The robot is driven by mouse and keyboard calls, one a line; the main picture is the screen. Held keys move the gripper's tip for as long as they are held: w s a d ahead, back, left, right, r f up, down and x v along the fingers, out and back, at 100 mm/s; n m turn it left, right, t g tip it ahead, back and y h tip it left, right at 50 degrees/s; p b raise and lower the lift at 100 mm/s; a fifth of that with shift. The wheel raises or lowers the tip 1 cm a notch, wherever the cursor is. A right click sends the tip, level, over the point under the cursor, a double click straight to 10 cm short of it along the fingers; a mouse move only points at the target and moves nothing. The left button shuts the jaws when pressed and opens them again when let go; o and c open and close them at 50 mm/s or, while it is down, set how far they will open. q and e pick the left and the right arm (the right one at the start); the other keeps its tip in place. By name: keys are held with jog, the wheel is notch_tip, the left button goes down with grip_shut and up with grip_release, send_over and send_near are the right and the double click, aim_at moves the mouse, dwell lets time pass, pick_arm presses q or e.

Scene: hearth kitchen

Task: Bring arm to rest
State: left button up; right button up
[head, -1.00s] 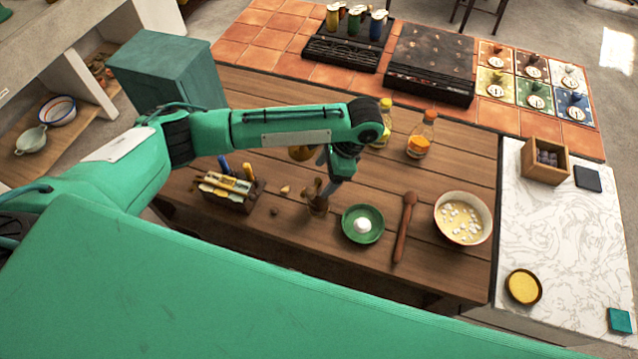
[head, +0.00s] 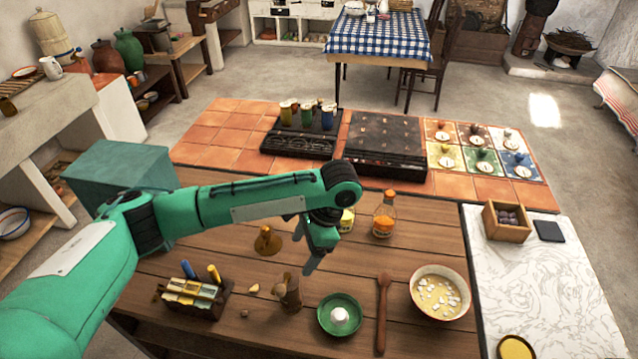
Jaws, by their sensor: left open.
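My left arm (head: 260,205) reaches in from the left over the wooden worktop (head: 430,240). Its gripper (head: 312,264) points down, open, with nothing seen between its fingers. It is above the worktop, up and right of a small brown cup (head: 288,293) and apart from it in the picture. The fingers are seen nearly edge-on. My right gripper is not in view.
Nearby are a green saucer with a white item (head: 340,314), a wooden spoon (head: 382,310), a bowl (head: 440,292), a holder (head: 195,297), an amber-brown object (head: 267,240) and bottles (head: 384,215). A teal box (head: 125,180) stands beside the arm.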

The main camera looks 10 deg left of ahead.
pick_arm(q)
jog(key=s+d+f+n+t+h, duration=0.2)
jog(key=s+d+f+h, duration=0.45)
jog(key=s+d, duration=0.4)
jog(key=s+a+f+n+t+y, duration=0.15)
jog(key=s+a+n, duration=0.45)
jog(key=a, duration=0.6)
jog(key=s+a+f+n+t+y, duration=0.1)
jog(key=s+a+n+t, duration=0.15)
jog(key=s+a, duration=0.7)
notch_tip(320, 180, down, 31)
jog(key=w+a+g, duration=0.1)
jog(key=g, duration=0.1)
jog(key=s+a+f, duration=0.2)
jog(key=s+f, duration=0.7)
jog(key=f, duration=0.1)
jog(key=s+a+f+g, duration=0.1)
jog(key=s+f, duration=0.9)
jog(key=shift+a+f+b, duration=0.15)
jog(key=shift+a+b, duration=0.15)
jog(key=shift+a, duration=0.1)
